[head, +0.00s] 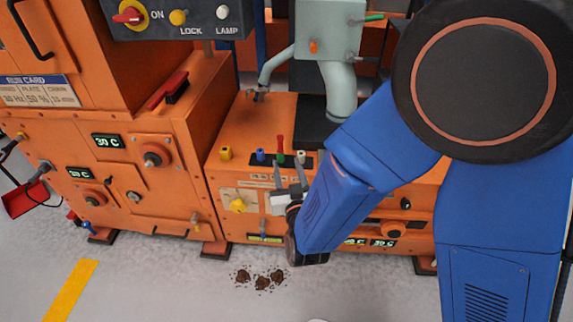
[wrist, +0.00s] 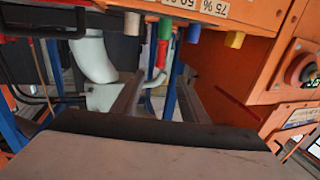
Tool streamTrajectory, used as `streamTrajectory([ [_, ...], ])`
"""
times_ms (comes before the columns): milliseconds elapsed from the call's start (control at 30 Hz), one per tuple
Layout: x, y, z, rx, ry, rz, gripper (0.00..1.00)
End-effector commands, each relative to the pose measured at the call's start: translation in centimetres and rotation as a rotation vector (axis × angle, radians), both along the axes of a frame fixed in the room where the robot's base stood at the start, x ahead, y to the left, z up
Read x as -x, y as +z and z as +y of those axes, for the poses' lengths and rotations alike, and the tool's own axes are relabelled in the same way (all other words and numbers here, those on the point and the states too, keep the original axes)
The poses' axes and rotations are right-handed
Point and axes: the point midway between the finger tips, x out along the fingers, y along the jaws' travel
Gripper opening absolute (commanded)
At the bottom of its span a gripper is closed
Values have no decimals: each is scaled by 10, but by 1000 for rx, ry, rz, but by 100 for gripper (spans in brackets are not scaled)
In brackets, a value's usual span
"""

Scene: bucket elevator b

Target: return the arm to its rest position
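My gripper (head: 289,168) is in front of the orange machine's lower cabinet, below a row of coloured knobs. Its two fingers are apart, pointing up toward the panel, with nothing visible between them. In the wrist view my gripper (wrist: 163,92) also shows two separated fingers. A red-and-green lever (head: 280,148) stands just beyond the fingertips in the head view; whether they touch it cannot be told. My blue arm is bent and covers the right side of the head view, hiding part of the cabinet.
Beside the lever are a yellow knob (head: 225,153), a blue knob (head: 260,155) and a white knob (head: 301,156). A grey-green pipe (head: 338,90) rises behind. Dark crumbly piles (head: 262,281) lie on the floor. A red scoop-like container (head: 25,199) is at far left. Floor at lower left is open.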

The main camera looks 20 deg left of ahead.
Motion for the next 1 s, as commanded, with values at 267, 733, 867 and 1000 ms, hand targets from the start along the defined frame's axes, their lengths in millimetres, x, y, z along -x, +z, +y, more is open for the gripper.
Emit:
streamTrajectory([
  [267, 0, 0, 0, 0, 0, 0, 40],
  [733, -44, 24, -44, -1, -22, 167, 40],
  [867, -59, 36, -73, 6, -29, 254, 40],
  [1000, -69, 49, -106, 19, -34, 343, 40],
])
